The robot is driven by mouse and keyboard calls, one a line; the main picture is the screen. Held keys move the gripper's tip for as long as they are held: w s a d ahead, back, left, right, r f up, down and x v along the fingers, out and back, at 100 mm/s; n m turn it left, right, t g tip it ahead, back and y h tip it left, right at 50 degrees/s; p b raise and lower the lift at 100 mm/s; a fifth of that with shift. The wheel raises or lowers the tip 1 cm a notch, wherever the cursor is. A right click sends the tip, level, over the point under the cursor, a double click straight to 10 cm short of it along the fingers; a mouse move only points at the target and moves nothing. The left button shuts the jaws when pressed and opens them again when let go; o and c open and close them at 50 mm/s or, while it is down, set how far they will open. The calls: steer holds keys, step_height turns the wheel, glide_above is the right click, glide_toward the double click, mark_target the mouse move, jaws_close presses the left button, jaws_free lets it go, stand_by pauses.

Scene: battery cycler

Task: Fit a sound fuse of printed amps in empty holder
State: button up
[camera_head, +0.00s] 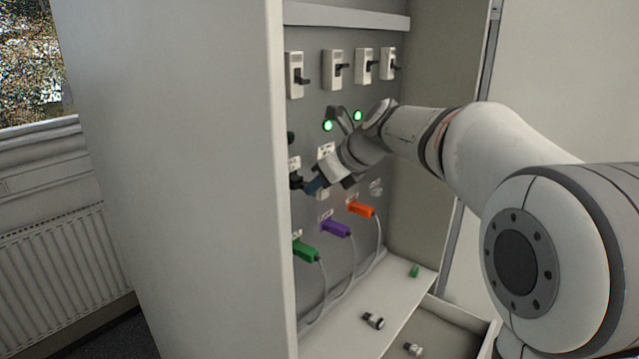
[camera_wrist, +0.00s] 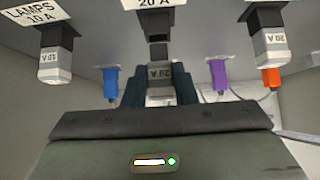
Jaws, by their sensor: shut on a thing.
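My gripper (camera_wrist: 160,85) is shut on a pale grey fuse (camera_wrist: 160,97) marked 20 A, the print upside down in the wrist view. The fuse lies between the dark fingers, in line with a dark holder (camera_wrist: 158,22) under a plate (camera_wrist: 155,3) printed 20 A. A dark part spans from holder to fuse; I cannot tell whether the fuse is in the holder. In the head view my gripper (camera_head: 316,185) is at the panel, and the held fuse cannot be made out.
Fuses sit in holders to the left (camera_wrist: 55,66) and right (camera_wrist: 271,46). Blue (camera_wrist: 110,82), purple (camera_wrist: 219,76) and orange (camera_wrist: 271,79) plugs are beyond. A loose fuse (camera_head: 373,320) lies on the cabinet floor, another (camera_head: 413,349) in the drawer. A small green piece (camera_head: 414,270) lies behind.

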steer(key=shift+w+a, duration=0.9)
steer(key=shift+a, duration=0.3)
stand_by(2.0)
steer(key=shift+r, duration=0.15)
stand_by(0.5)
